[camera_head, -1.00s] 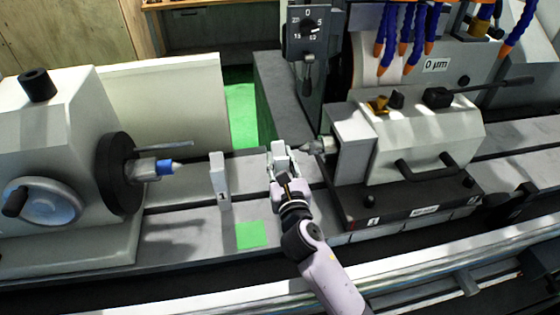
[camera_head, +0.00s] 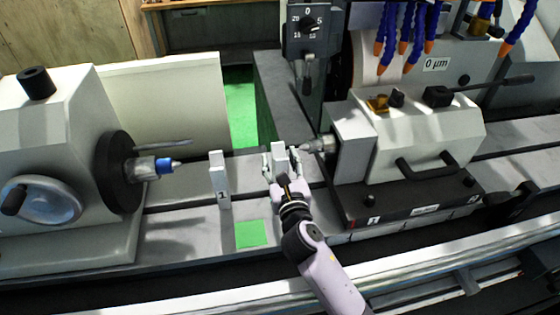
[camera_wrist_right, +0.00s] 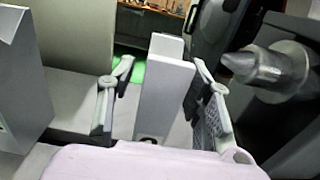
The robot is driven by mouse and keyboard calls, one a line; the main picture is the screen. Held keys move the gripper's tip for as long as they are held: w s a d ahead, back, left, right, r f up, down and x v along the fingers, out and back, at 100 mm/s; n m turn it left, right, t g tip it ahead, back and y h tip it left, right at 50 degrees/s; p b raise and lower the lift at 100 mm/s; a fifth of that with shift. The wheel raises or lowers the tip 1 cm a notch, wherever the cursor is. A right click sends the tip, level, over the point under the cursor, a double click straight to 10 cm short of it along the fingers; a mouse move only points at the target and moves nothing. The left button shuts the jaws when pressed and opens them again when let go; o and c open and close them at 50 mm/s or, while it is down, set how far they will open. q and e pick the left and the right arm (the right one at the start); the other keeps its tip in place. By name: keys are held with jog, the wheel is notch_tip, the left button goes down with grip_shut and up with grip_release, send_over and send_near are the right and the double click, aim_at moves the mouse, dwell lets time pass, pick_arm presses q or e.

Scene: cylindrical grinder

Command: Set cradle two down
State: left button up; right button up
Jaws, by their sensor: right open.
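Cradle two, a light grey upright block (camera_head: 279,157), stands on the machine bed between the fingers of my right gripper (camera_head: 281,170). In the right wrist view the cradle (camera_wrist_right: 166,90) stands upright, with its lower end partly hidden by my gripper body. The right gripper (camera_wrist_right: 160,92) is open, with a finger on each side of the cradle and visible gaps between them. The cradle marked 1 (camera_head: 219,180) stands upright to the left on the bed. A green square (camera_head: 251,233) lies in front, between the two cradles. My left gripper does not show.
The tailstock centre (camera_head: 319,146) points at the area just right of cradle two, and its tip (camera_wrist_right: 262,65) is close to the right finger. The blue-collared headstock centre (camera_head: 164,166) is at the left. Bare bed (camera_head: 180,215) lies left of cradle one.

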jog(key=shift+r, duration=0.2)
jog(key=shift+r+p, duration=0.4)
jog(key=shift+r, duration=0.05)
jog(key=s+d+p, duration=0.1)
jog(key=s+d, duration=0.1)
jog(key=s, duration=0.9)
jog(key=shift+s+d+f, duration=0.2)
jog(key=shift+s+f, duration=0.05)
jog(key=shift+s, duration=0.15)
